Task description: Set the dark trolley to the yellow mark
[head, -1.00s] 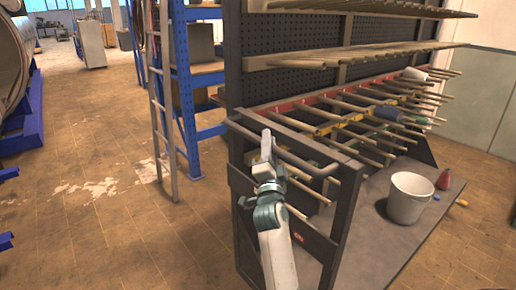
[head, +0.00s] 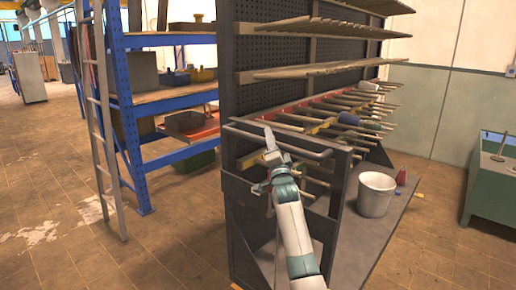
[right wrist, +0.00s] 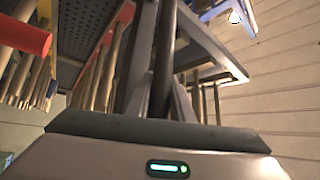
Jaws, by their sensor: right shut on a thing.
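The dark trolley (head: 343,212) stands in the middle of the head view. It has a dark perforated back panel, rows of pegs and a low shelf. My right gripper (head: 268,142) is shut on the bar handle (head: 310,154) at its near end. In the right wrist view a dark bar (right wrist: 165,55) runs up from the gripper, with pegs to its left. My left gripper is not in view.
A blue rack (head: 137,160) with boxes stands left of the trolley, with a ladder (head: 101,130) leaning near it. A white bucket (head: 374,196) and a red bottle (head: 401,177) stand on the trolley's shelf. A green machine (head: 490,180) is at right. Floor at left is open.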

